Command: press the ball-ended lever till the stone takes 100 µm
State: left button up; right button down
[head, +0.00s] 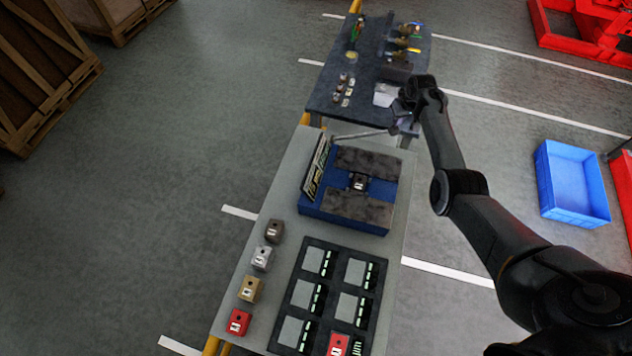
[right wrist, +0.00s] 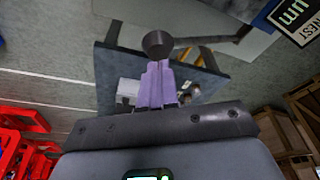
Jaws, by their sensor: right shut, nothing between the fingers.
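The blue machine (head: 345,213) on the near bench carries two dark stone-like slabs (head: 365,162) with a small dark block (head: 358,182) between them. A thin lever (head: 360,134) runs from its back towards my right gripper (head: 402,117). In the right wrist view, the lever's dark ball end (right wrist: 157,44) lies at the tips of my shut, empty right gripper (right wrist: 156,68). I cannot tell if they touch. The lettered panel (head: 318,168) stands edge-on at the machine's left. Part of it shows in the right wrist view (right wrist: 290,18), with "µm" legible but no reading. My left gripper is out of view.
Brown, silver, gold and red blocks (head: 238,322) line the near bench's left side. A dark tray (head: 293,343) holds several grey pads with green displays and a red block (head: 339,344). A second dark bench (head: 365,95) with small items stands behind. A blue crate (head: 570,182) lies right.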

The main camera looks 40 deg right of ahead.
jog(key=c, duration=1.5)
grip_release()
jog(key=shift+f, duration=0.15)
